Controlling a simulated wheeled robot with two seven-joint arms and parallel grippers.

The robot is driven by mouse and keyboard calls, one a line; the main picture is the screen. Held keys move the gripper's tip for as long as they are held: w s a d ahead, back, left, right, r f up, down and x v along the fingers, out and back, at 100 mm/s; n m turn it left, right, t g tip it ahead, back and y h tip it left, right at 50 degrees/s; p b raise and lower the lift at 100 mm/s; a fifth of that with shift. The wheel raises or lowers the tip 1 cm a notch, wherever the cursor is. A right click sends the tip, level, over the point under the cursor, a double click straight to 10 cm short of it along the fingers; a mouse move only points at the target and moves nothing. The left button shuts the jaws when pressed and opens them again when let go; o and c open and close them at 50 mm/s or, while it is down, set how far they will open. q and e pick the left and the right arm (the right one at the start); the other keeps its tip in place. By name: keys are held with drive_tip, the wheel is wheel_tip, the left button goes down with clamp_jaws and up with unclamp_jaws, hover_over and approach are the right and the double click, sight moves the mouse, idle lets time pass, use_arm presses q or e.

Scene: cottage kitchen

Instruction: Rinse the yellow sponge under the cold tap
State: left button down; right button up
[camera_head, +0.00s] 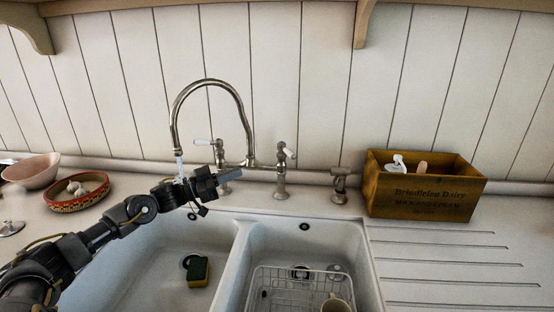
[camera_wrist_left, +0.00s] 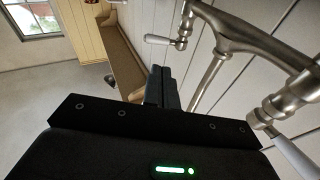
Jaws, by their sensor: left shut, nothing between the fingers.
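The yellow sponge (camera_head: 198,272), with a dark green face, lies in the left basin (camera_head: 140,275) beside its drain. The arched tap (camera_head: 213,82) stands behind the sink, with a white lever on the left (camera_head: 203,142) and another on the right (camera_head: 284,150). A pale stream of water (camera_head: 180,166) comes from the spout and meets my left wrist. My left gripper (camera_head: 232,175) is shut and empty, above the back rim near the left lever's valve. Its closed fingers also show in the left wrist view (camera_wrist_left: 162,88), between the tap's two levers. My right gripper is out of view.
A wire rack (camera_head: 290,285) with a mug (camera_head: 335,304) stands in the right basin. A patterned bowl (camera_head: 76,207) and a pink bowl (camera_head: 32,171) stand at left.

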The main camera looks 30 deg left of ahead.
sight(287, 154)
use_arm(q)
drive_tip(key=shift+s+d+r+n, duration=0.15)
drive_tip(key=shift+n, duration=0.35)
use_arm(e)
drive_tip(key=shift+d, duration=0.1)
